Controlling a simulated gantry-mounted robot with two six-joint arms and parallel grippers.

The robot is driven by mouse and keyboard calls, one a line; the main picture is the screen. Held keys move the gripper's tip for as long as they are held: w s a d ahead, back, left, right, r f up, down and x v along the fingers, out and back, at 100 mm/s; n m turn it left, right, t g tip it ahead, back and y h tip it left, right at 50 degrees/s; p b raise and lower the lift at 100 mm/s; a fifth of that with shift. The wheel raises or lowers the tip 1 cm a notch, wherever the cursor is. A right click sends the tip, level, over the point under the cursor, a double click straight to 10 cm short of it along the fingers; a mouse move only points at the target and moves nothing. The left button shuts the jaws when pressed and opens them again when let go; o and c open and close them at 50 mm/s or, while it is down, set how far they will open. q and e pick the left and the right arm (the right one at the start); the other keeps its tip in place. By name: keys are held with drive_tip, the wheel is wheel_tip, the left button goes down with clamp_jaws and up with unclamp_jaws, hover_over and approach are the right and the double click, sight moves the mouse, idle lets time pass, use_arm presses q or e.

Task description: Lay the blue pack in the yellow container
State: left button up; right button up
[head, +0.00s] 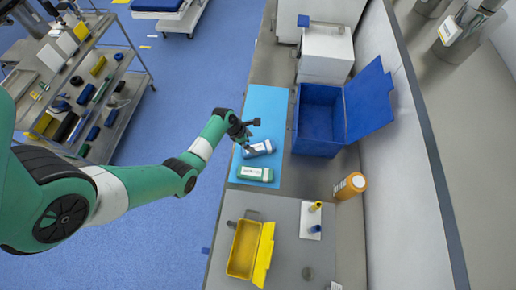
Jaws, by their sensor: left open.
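The blue pack (262,148), with a pale label, lies on the light blue mat (266,103). A green pack (255,174) with a white label lies just below it in the picture. The yellow container (243,250) stands on the grey surface nearer the bottom, with its lid (264,255) open to the right; it looks empty. My left gripper (253,134) is open at the upper left edge of the blue pack and partly covers it. I cannot tell whether a finger touches the pack. My right gripper is not in view.
A blue open bin (318,120) stands right of the mat, with its lid swung right. An orange bottle (350,186) and a small white stand (311,220) with yellow and blue items are right of the yellow container. The upper mat is clear.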

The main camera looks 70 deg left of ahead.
sight(258, 147)
use_arm(q)
drive_tip(key=b+x, duration=0.2)
drive_tip(key=x, duration=0.3)
drive_tip(key=shift+w+f, duration=0.1)
drive_tip(key=shift+w, duration=0.05)
clamp_jaws()
idle(0.4)
